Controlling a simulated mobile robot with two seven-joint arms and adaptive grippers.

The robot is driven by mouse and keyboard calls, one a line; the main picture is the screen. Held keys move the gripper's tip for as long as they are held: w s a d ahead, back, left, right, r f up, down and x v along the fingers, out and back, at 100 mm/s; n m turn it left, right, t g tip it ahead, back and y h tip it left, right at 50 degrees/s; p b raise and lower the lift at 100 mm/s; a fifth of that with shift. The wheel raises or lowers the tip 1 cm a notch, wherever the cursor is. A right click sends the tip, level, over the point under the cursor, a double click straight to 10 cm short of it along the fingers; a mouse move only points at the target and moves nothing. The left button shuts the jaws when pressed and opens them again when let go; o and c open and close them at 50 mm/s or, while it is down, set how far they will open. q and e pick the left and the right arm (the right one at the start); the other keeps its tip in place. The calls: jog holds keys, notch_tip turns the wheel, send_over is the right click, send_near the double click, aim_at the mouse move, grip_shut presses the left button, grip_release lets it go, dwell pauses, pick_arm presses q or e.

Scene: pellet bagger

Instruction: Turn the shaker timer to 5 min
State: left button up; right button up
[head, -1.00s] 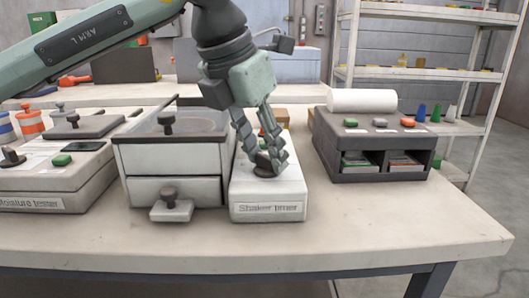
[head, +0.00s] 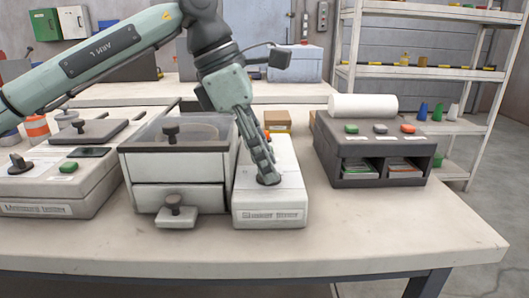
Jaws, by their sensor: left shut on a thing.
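The shaker timer (head: 289,195) is a light grey box with a label on its front face, standing on the table right of the drawer unit. Its dark round knob (head: 268,181) sits on the sloped top. My left gripper (head: 266,174) comes down from above, its fingers shut on the knob. The fingers cover most of the knob, so its pointer and any scale marks around it cannot be read. My right gripper is not in view.
A sieve box with a drawer (head: 178,165) stands close on the left, with the moisture tester (head: 50,196) beyond it. A dark console with coloured buttons (head: 370,150) stands to the right. The front of the table (head: 390,225) is clear.

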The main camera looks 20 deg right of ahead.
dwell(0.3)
pick_arm(q)
jog(key=o, duration=1.2)
jog(key=shift+c, duration=0.2)
jog(key=v, duration=1.2)
jog(key=shift+d, duration=0.1)
